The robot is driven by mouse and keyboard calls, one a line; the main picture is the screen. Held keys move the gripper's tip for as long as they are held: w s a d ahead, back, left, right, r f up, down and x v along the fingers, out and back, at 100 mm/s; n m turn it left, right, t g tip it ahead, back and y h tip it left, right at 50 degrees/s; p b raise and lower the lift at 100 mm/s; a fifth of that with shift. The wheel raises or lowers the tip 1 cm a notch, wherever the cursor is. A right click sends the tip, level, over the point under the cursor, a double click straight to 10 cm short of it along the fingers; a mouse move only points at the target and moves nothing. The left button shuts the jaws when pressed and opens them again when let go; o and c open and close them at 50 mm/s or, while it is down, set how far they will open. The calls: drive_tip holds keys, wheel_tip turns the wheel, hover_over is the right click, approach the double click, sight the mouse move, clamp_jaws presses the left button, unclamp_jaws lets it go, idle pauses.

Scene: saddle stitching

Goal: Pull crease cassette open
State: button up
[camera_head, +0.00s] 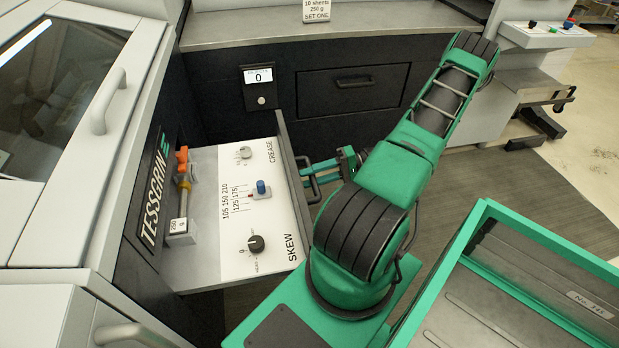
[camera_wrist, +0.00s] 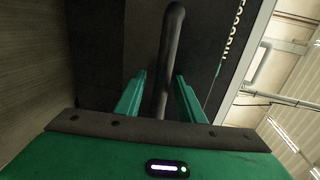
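The crease cassette (camera_head: 215,220) is a drawer with a white top panel, and it stands out from the dark machine front in the head view. The panel carries the words CREASE and SKEW, two knobs and a blue-capped slider. Its dark bar handle (camera_head: 312,181) sits on the black front plate. My gripper (camera_head: 312,175) is at this handle, partly hidden by my arm. In the wrist view the handle (camera_wrist: 167,70) runs between the two green fingers of my gripper (camera_wrist: 160,78). The fingers stand apart, with a visible gap on the left side of the handle.
An orange-topped part (camera_head: 182,165) stands at the panel's left edge by a block marked 250. A closed drawer (camera_head: 352,88) and a small display reading 0 (camera_head: 259,77) are behind. A green-framed bin (camera_head: 465,235) is at the lower right.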

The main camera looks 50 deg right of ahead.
drive_tip(key=v, duration=1)
drive_tip(key=shift+s+d, duration=0.2)
drive_tip(key=shift+d, duration=0.1)
drive_tip(key=shift+r, duration=0.15)
